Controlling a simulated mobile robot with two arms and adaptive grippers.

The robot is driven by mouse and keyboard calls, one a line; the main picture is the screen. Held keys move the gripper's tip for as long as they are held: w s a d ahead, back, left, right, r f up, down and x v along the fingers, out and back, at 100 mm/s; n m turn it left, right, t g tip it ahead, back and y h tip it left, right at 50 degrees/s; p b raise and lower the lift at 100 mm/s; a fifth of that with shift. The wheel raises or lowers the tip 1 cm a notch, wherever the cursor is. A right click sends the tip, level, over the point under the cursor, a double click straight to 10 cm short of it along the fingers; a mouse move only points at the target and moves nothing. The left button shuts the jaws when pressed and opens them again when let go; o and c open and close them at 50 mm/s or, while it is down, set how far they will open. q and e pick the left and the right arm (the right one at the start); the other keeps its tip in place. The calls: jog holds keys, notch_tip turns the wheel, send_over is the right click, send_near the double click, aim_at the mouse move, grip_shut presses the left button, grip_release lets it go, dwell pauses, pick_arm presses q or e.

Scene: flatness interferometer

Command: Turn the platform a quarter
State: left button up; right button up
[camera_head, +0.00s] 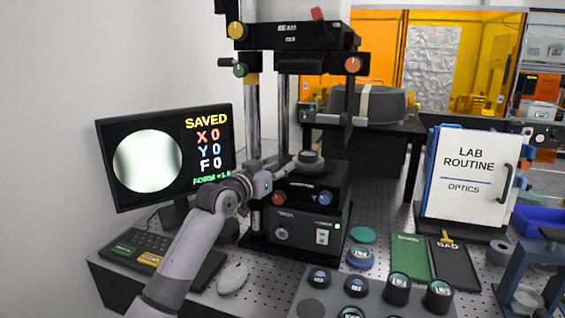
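The interferometer (290,222) stands on the bench with its column rising behind. A round platform (310,169) sits on top of its black stage, with a dark disc-shaped part (311,157) on it. My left arm comes in from the lower left. My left gripper (286,166) is at the left side of the platform, with its fingertips close to the platform's edge. Whether it touches, and how far the fingers are apart, is too small to tell. The monitor (205,150) reads SAVED, X 0, Y 0, F 0. My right gripper is not in view.
A keypad (150,246) and a pale oval object (232,278) lie at the left. Red and blue knobs sit below the platform.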

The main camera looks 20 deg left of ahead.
pick_arm(q)
jog(key=shift+w+d, duration=0.25)
jog(key=shift+w, duration=0.4)
jog(key=shift+c, duration=0.6)
grip_shut()
